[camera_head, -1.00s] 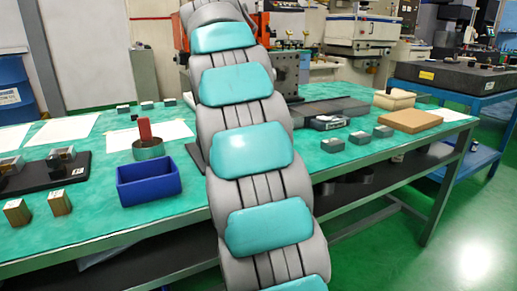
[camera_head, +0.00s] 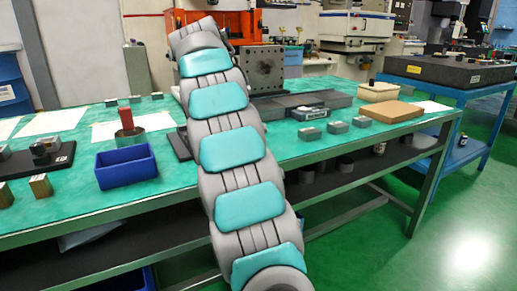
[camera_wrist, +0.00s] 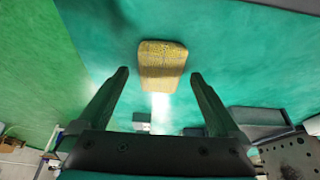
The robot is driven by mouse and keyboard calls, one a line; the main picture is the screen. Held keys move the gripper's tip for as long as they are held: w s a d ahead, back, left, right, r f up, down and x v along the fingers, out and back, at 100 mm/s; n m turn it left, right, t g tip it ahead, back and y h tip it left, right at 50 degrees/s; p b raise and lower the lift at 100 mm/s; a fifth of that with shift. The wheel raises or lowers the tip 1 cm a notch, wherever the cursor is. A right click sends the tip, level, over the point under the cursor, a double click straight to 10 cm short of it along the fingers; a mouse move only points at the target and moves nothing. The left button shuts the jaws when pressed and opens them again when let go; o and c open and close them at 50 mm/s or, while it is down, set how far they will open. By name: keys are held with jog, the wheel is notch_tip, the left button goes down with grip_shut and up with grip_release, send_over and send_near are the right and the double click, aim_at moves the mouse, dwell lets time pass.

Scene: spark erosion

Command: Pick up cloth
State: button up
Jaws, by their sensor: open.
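A yellow-tan, speckled, rounded pad (camera_wrist: 162,65) lies on the green surface in the wrist view; I cannot tell if it is the cloth. My gripper (camera_wrist: 159,76) is open and empty, its fingers either side of the pad's near part in the picture. I cannot tell the height between them. In the head view a beige, soft-edged folded thing (camera_head: 378,91) at the table's back right may also be the cloth. My arm's far end leans left there, and the gripper is hidden.
A blue cart (camera_head: 470,91) stands right.

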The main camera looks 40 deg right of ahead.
jog(key=shift+d+f, duration=0.2)
jog(key=shift+f, duration=0.4)
jog(key=shift+c, duration=0.2)
jog(key=shift+r, duration=0.1)
jog(key=c, duration=1.3)
jog(key=shift+r, duration=0.2)
